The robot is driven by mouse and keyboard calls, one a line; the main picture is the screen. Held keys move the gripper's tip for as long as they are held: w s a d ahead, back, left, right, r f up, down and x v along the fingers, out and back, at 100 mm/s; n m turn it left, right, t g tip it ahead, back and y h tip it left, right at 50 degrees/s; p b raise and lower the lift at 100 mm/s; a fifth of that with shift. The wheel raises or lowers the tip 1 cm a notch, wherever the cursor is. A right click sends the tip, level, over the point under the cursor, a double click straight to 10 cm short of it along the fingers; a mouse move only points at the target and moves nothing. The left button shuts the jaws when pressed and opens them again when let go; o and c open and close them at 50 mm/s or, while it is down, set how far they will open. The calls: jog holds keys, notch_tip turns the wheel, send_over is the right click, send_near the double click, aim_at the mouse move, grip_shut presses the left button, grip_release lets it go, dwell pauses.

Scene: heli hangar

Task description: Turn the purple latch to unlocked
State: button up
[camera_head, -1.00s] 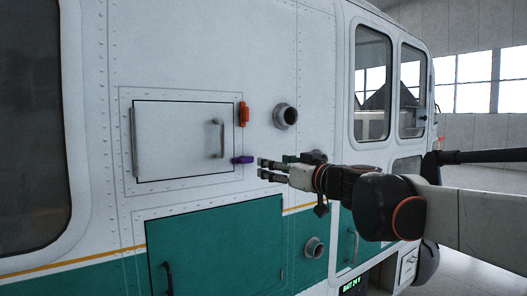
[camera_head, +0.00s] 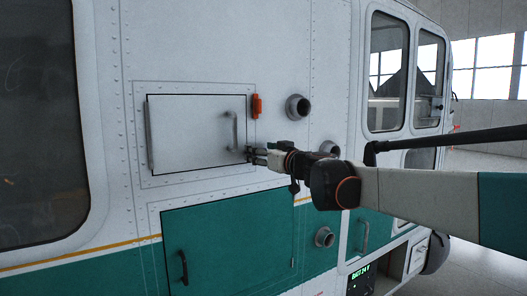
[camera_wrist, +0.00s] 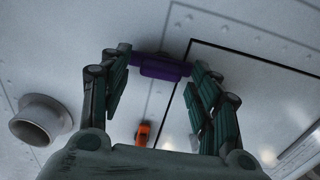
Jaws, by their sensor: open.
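The purple latch (camera_wrist: 163,68) shows in the wrist view, lying across the edge of the white hatch door, between the tips of my two fingers. My gripper (camera_wrist: 158,75) is open, with one finger near each end of the latch. I cannot tell whether the fingers touch it. In the head view my gripper (camera_head: 253,154) is at the lower right corner of the hatch door (camera_head: 190,130) and hides the latch. An orange latch (camera_head: 257,106) stands upright at the door's upper right edge; it also shows in the wrist view (camera_wrist: 142,133).
A grey handle (camera_head: 232,131) stands on the door close to my gripper. Round grey ports (camera_head: 298,107) stick out of the white panel to the right. A green door (camera_head: 235,235) with a dark handle lies below.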

jog(key=c, duration=1)
jog(key=shift+c, duration=0.4)
jog(key=shift+m, duration=0.3)
jog(key=m+b, duration=0.1)
jog(key=m, duration=0.4)
jog(key=m+b, duration=0.2)
jog(key=m, duration=0.4)
jog(key=m+b, duration=0.2)
jog(key=m, duration=0.4)
jog(key=shift+w+d+f, duration=0.2)
jog(key=shift+f, duration=0.05)
jog(key=shift+m, duration=0.3)
